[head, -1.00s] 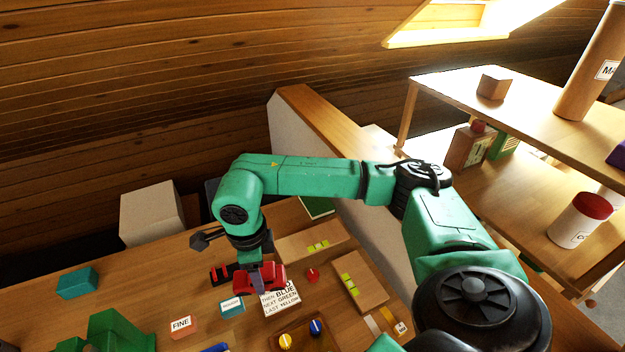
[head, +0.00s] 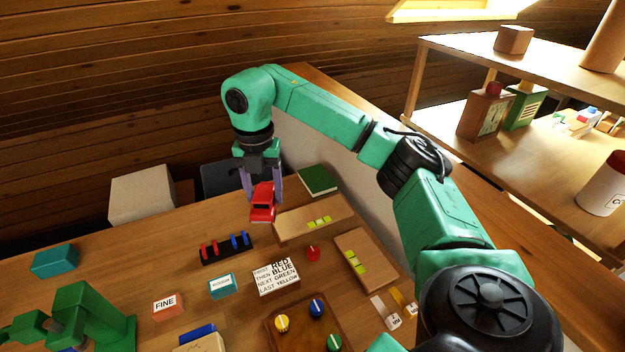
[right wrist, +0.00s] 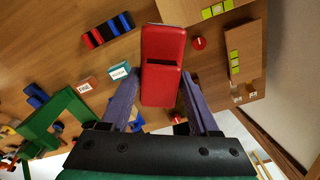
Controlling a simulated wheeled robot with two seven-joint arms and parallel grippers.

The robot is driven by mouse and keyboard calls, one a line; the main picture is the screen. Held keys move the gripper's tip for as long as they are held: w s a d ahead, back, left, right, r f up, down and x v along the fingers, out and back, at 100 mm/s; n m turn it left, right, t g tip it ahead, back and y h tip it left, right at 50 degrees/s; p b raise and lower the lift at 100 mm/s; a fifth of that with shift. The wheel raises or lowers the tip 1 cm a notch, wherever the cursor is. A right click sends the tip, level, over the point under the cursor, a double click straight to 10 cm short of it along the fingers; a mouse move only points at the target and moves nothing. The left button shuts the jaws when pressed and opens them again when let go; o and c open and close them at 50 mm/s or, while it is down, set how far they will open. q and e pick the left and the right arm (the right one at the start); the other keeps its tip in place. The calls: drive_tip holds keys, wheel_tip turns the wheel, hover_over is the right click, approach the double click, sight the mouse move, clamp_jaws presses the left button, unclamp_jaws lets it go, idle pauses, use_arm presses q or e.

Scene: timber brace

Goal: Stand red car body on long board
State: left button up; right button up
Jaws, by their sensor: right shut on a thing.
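The red car body (head: 262,204) is held between the purple fingers of my right gripper (head: 262,190). It hangs in front of the left end of a long tan board (head: 295,228) in the head view; whether it touches anything below is hard to tell. In the right wrist view the car body (right wrist: 163,85) fills the space between the fingers of my right gripper (right wrist: 160,98), its top toward the camera. The long board (right wrist: 192,8) is partly visible at the top there. My left gripper is not in view.
A second tan board (head: 372,283) lies nearer on the right. A black rack with red and blue pegs (head: 227,250), a lettered block (head: 276,277), a red knob (head: 313,254) and a dark green book (head: 318,181) surround the area. A shelf stands right.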

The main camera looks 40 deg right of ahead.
drive_tip(key=w+d+r+n+b, duration=0.1)
drive_tip(key=w+d+r+n, duration=0.2)
drive_tip(key=d+n, duration=0.7)
drive_tip(key=n+b, duration=0.4)
drive_tip(key=n, duration=1)
hover_over(304, 214)
wheel_tip(304, 214, down, 2)
drive_tip(key=f, duration=0.1)
wheel_tip(304, 214, down, 15)
drive_tip(key=shift+r+p, duration=0.1)
drive_tip(key=shift+p, duration=0.2)
drive_tip(key=shift+f, duration=0.2)
drive_tip(key=o, duration=1.4)
drive_tip(key=shift+o, duration=0.2)
drive_tip(key=shift+r, duration=0.15)
wheel_tip(304, 214, up, 12)
